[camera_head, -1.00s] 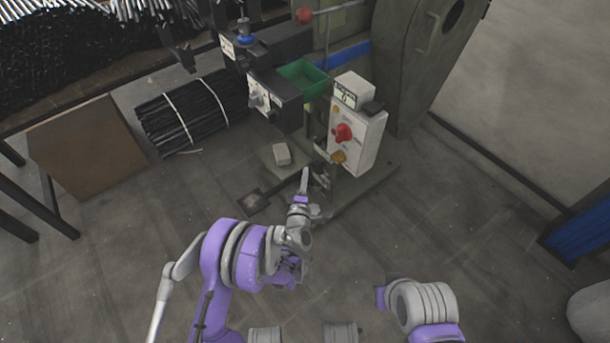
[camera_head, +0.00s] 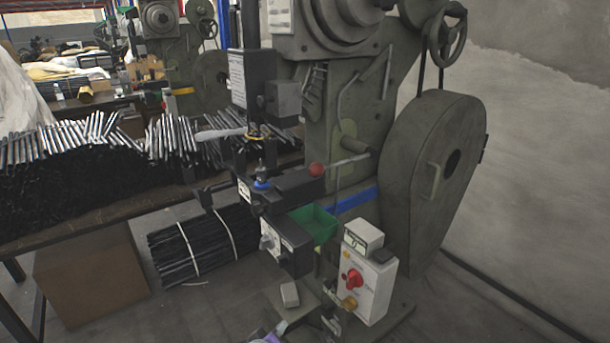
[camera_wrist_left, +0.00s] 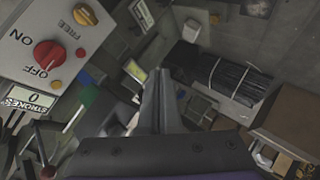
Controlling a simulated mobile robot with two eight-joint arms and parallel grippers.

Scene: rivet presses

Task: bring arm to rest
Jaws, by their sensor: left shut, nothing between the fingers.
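My left gripper (camera_head: 282,327) shows only as a small grey tip with a bit of purple at the bottom edge of the head view, in front of the rivet press (camera_head: 345,130). In the left wrist view its grey fingers (camera_wrist_left: 157,98) are together, with nothing between them. The press's white control box (camera_head: 368,285), with a red knob and a small display, stands to the right of the gripper. The box also shows large at the upper left of the left wrist view (camera_wrist_left: 50,50). The rest of the left arm is below the head picture. My right gripper is not in view.
A green bin (camera_head: 314,225) sits on the press beside a dark switch box (camera_head: 287,246). A strapped bundle of black rods (camera_head: 203,245) lies at the left, near a brown panel (camera_head: 90,275). A table (camera_head: 60,215) holds many rods. Some floor is clear left of the gripper.

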